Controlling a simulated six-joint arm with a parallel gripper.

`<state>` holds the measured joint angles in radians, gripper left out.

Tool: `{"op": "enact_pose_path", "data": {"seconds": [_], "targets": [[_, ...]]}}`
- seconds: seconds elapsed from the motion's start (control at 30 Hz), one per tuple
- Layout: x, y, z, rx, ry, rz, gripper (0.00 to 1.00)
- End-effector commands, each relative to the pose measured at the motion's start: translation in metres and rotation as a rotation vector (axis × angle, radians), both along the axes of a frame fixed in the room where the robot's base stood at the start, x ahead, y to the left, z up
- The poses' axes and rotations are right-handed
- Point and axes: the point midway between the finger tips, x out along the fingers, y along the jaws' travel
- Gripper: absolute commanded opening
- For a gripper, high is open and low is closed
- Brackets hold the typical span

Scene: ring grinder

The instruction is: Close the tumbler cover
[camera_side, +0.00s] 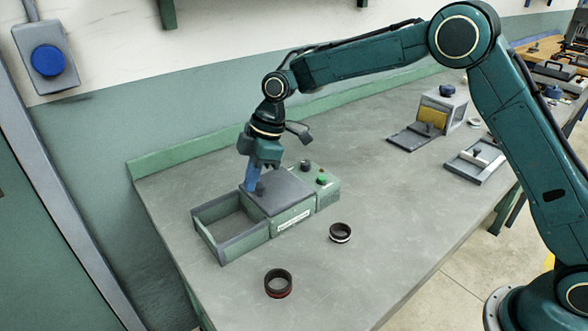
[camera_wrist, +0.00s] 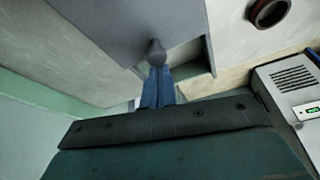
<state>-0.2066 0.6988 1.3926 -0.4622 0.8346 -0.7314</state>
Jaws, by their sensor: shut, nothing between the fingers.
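The tumbler (camera_side: 240,247) is a long green-grey box near the left end of the bench. Its left compartment is open, with a bare grey floor. The flat grey cover (camera_side: 285,187) lies over the part to the right of that compartment. A small dark knob (camera_side: 260,188) stands near the cover's left edge, and it also shows in the wrist view (camera_wrist: 156,50). My gripper (camera_side: 249,186) points down beside the knob, its blue fingers (camera_wrist: 157,88) shut and empty. The fingertips are at the knob; I cannot tell whether they touch it.
A control box with a green button (camera_side: 322,178) adjoins the tumbler's right end. A dark ring with a red band (camera_side: 278,283) and another dark ring (camera_side: 340,233) lie in front. A fixture with a yellow part (camera_side: 433,115) stands farther back.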

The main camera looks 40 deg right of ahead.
Motion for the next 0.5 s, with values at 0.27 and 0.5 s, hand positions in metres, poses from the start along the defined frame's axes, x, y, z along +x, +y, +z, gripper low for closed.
{"op": "enact_pose_path", "data": {"seconds": [0.27,0.5], "targets": [[0.001,-0.005,-0.002,-0.011,0.01,-0.016,0.0],[0.006,0.017,-0.002,-0.008,0.007,-0.007,0.0]]}}
